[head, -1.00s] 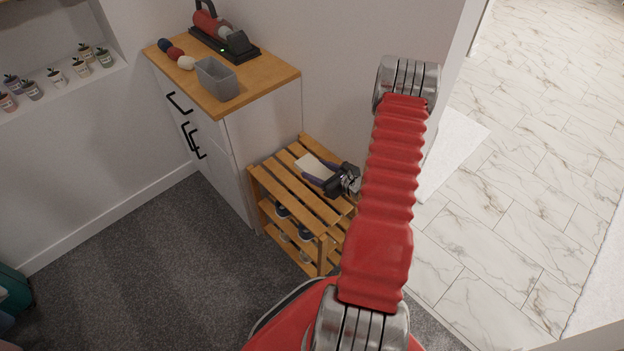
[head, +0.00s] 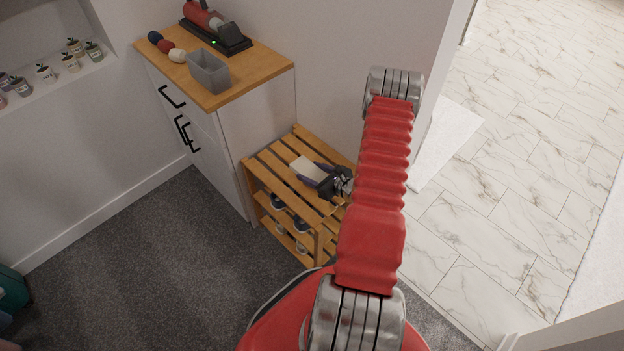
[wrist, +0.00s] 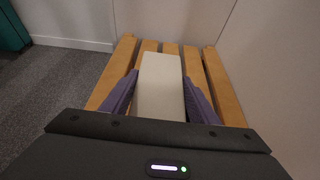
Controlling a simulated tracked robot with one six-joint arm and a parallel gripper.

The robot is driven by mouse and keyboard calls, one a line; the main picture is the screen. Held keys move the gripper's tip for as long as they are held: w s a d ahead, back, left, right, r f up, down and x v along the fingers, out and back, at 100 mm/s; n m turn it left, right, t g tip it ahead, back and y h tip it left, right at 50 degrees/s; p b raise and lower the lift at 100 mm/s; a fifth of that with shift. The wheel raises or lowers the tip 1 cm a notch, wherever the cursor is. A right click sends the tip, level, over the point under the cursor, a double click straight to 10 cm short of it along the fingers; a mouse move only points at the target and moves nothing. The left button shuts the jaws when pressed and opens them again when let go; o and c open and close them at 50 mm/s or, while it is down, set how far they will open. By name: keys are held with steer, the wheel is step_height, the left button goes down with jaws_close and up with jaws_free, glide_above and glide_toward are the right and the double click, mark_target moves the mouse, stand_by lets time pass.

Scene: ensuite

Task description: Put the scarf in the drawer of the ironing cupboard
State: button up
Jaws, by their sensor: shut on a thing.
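A cream folded block, which looks like the scarf (wrist: 160,85), lies along the slatted top of a wooden rack in the wrist view. It also shows in the head view (head: 305,168). My gripper (head: 312,175) is at the rack top, with its purple fingers shut on the two sides of the scarf. The ironing cupboard (head: 255,125) is white with a wooden top and stands left of the rack. Its upper drawer (head: 172,97), with a black handle, appears shut. The scarf's underside is hidden.
The slatted rack (head: 270,165) has shoes (head: 300,223) on its lower shelves. Grey carpet (head: 150,250) in front of the cupboard is clear.

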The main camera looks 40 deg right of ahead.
steer(key=shift+f, duration=0.1)
steer(key=shift+f, duration=1.95)
steer(key=shift+f, duration=0.1)
steer(key=o, duration=1.1)
steer(key=shift+c, duration=0.2)
steer(key=v, duration=1.2)
